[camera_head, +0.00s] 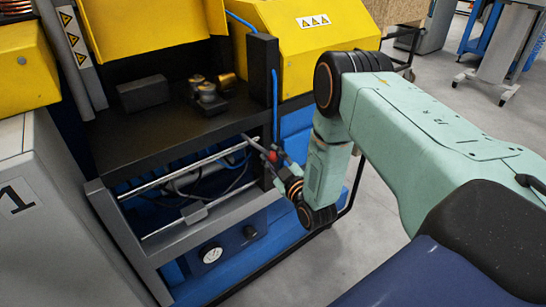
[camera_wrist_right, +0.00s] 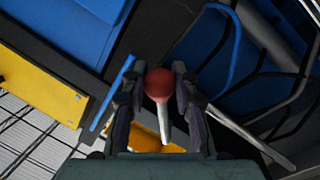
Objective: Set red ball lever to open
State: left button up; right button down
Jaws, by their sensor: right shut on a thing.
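The red ball lever has a red ball (camera_wrist_right: 159,84) on a pale grey rod (camera_wrist_right: 163,124). In the right wrist view the ball sits between the fingertips of my right gripper (camera_wrist_right: 161,92), with a finger close on each side. In the head view the red ball (camera_head: 272,156) shows small at the front right of the machine, beside my right gripper (camera_head: 270,157). The right gripper is shut on the lever's ball. The lever's base is hidden in the head view. My left gripper is not in view.
A black shelf (camera_head: 170,125) with small brass parts lies above the lever. A blue hose (camera_head: 275,105) runs down close by. Grey floor (camera_head: 345,245) is open at the front right.

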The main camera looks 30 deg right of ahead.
dwell(0.3)
jog(key=s+a+m+g+y+p, duration=0.1)
jog(key=a+m+g+y, duration=0.1)
jog(key=a+m, duration=1.1)
jog(key=shift+m+y, duration=0.3)
jog(key=shift+m, duration=0.4)
dwell(0.4)
jog(key=c, duration=1)
grip_release()
jog(key=shift+c, duration=0.2)
jog(key=shift+s, duration=0.1)
